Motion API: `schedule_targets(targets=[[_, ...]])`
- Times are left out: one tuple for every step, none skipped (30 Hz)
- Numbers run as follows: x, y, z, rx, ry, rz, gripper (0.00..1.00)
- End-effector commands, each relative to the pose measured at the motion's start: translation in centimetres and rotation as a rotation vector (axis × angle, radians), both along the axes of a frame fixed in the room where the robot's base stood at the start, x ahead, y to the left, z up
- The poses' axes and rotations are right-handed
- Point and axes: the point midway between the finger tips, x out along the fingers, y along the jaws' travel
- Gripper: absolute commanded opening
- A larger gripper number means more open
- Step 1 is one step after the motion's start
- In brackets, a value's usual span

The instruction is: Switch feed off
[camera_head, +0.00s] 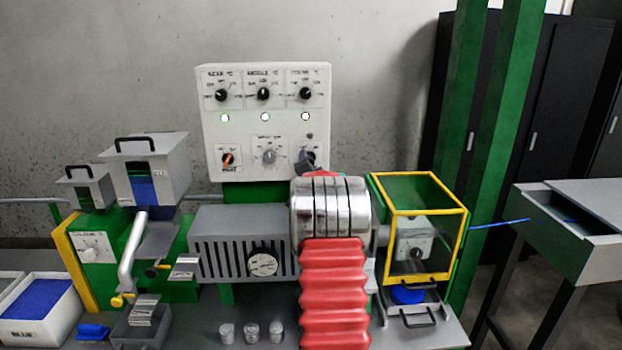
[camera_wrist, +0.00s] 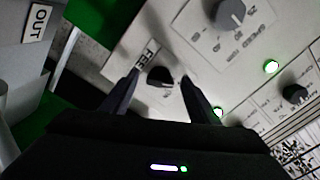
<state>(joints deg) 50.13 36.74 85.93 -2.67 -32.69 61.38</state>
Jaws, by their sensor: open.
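The white control panel (camera_head: 215,130) stands at the back, with a lower row of knobs. In the wrist view, a small black knob (camera_wrist: 159,77) sits beside a partly covered label (camera_wrist: 147,54) that appears to read FEED. My gripper (camera_wrist: 160,88) is open, with one dark finger on each side of this knob. I cannot tell whether the fingers touch it. In the head view my gripper (camera_head: 308,160) is at the panel's lower right corner and hides most of that knob. The knob's pointer direction is too small to read.
A grey speed knob (camera_head: 269,157) and an orange-marked knob (camera_head: 228,159) are to the left. Green lamps (camera_wrist: 271,67) are lit on the panel. A yellow-framed guard box (camera_head: 456,243) stands at right, with blue cable (camera_head: 497,224) running from it. Grey hoppers (camera_head: 172,172) are at left.

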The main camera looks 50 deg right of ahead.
Motion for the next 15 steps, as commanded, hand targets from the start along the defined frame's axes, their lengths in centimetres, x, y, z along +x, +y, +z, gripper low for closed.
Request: schedule_targets(targets=[[-0.4, 0.4, 0.1, 0.0, 0.0, 0.0, 0.55], [-0.6, 0.6, 0.0, 0.001, 0.001, -0.001, 0.55], [-0.9, 1.0, 0.0, 0.001, 0.001, -0.001, 0.55], [-1.1, 1.2, 0.0, 0.001, 0.001, -0.001, 0.55], [-1.3, 1.5, 0.0, 0.001, 0.001, -0.001, 0.55], [-1.6, 1.8, 0.0, 0.001, 0.001, -0.001, 0.55], [-1.9, 2.1, 0.0, 0.001, 0.001, -0.001, 0.55], [-2.1, 2.4, 0.0, 0.001, 0.001, -0.001, 0.55], [-2.4, 2.7, 0.0, 0.001, 0.001, -0.001, 0.55], [-2.7, 3.0, 0.0, 0.001, 0.001, -0.001, 0.55], [-2.9, 3.3, 0.0, 0.001, 0.001, -0.001, 0.55], [-3.2, 3.6, 0.0, 0.001, 0.001, -0.001, 0.55], [-3.5, 3.9, -0.1, 0.002, 0.001, 0.0, 0.55], [-3.7, 4.2, 0.0, 0.001, 0.001, -0.001, 0.55], [-4.1, 4.6, 0.0, 0.001, 0.001, -0.001, 0.55]])
